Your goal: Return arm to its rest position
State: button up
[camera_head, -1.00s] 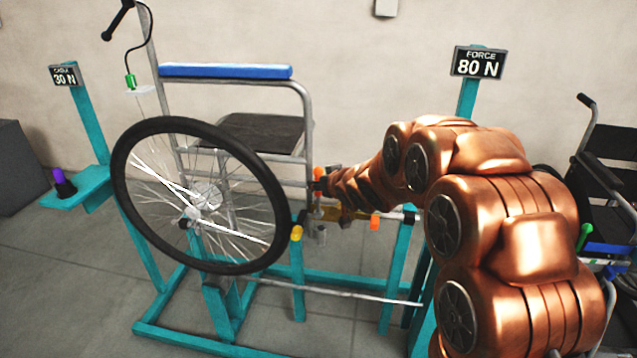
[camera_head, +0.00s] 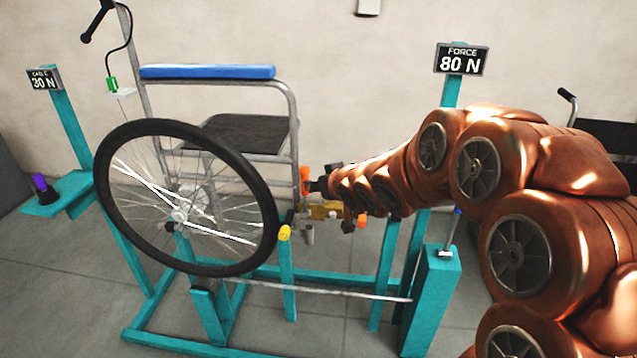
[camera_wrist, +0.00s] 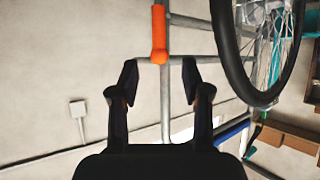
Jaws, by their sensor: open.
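My gripper (camera_head: 318,187) is at the end of my copper arm, to the right of the wheelchair's large wheel (camera_head: 104,205). In the wrist view my gripper (camera_wrist: 160,78) has its two dark fingers spread apart with nothing clearly held. An orange grip (camera_wrist: 159,35) on a grey tube lies just beyond the fingertips, in line with the gap. This orange grip (camera_head: 305,174) also shows in the head view, beside the gripper tip. The wheelchair has a blue armrest (camera_head: 207,71) and a dark seat (camera_head: 240,133), and stands in a teal frame (camera_head: 180,342).
A "FORCE 80 N" sign (camera_head: 461,59) stands behind my arm, and a "30 N" sign (camera_head: 44,80) at the left. A purple handle (camera_head: 41,183) is on the left teal shelf. A teal post (camera_head: 433,300) with a blue-tipped lever stands below my arm. Another wheelchair (camera_head: 605,140) is partly hidden at right.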

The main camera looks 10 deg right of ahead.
jog(key=s+d+f+m+g+h, duration=0.1)
jog(key=s+d+f+g+h, duration=0.2)
jog(key=s, duration=0.7)
jog(key=s+d+f+m+g+h, duration=0.1)
jog(key=s+d+f+g, duration=0.3)
jog(key=s, duration=0.7)
jog(key=s+a+m+g, duration=0.15)
jog(key=s+g, duration=0.55)
jog(key=s, duration=1.9)
jog(key=s+d+p+v, duration=0.1)
jog(key=s+p+v, duration=0.2)
jog(key=p+v, duration=1.2)
notch_tip(320, 180, up, 2)
jog(key=shift+w+r+t+y, duration=0.1)
jog(key=shift+w+t+y, duration=0.2)
jog(key=shift+w+y, duration=0.1)
jog(key=shift+a, duration=0.1)
